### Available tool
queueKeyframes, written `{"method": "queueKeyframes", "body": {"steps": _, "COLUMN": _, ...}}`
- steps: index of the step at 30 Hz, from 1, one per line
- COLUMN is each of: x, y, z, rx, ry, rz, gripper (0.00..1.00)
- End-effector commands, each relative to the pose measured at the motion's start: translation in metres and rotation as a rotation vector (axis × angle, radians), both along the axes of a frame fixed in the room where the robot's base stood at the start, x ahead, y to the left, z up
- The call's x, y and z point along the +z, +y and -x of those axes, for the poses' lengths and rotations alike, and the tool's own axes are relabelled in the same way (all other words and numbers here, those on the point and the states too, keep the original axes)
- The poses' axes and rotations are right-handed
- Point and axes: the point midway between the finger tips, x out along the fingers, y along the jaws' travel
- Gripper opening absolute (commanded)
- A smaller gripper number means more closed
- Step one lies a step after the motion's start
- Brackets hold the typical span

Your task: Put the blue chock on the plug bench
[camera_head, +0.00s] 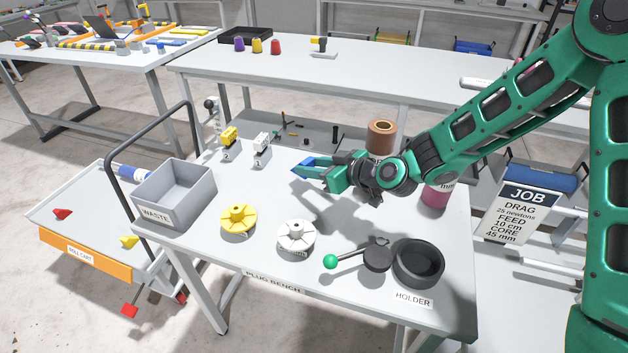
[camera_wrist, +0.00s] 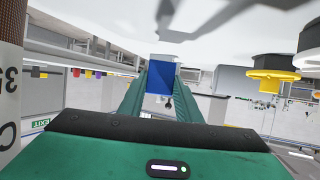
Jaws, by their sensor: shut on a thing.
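The blue chock (camera_head: 304,165) is at the tips of my gripper (camera_head: 312,170), above the back middle of the plug bench (camera_head: 215,262). In the wrist view the blue chock (camera_wrist: 160,76) sits between my gripper's two green fingers (camera_wrist: 160,88), which are shut on it. The fingers hide part of the chock in the head view. The pale bench top shows at the top of the wrist view. I cannot tell whether the chock touches it.
A grey waste bin (camera_head: 172,197), a yellow plug (camera_head: 238,219), a white plug (camera_head: 296,237), a green-knobbed lever (camera_head: 331,261) and a black holder (camera_head: 418,265) stand on the bench. A brown core (camera_head: 382,138) and pink container (camera_head: 435,194) are near the arm. Bare bench lies between.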

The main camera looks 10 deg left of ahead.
Motion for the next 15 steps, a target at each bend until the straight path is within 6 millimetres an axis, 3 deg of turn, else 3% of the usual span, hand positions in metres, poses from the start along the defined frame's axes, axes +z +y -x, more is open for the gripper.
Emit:
{"method": "queueKeyframes", "body": {"steps": 5, "x": -0.007, "y": -0.008, "z": 0.004, "rx": -0.001, "ry": 0.001, "rz": -0.002, "gripper": 0.07}}
{"method": "queueKeyframes", "body": {"steps": 15, "x": -0.042, "y": -0.007, "z": 0.004, "rx": -0.001, "ry": 0.002, "rz": -0.001, "gripper": 0.07}}
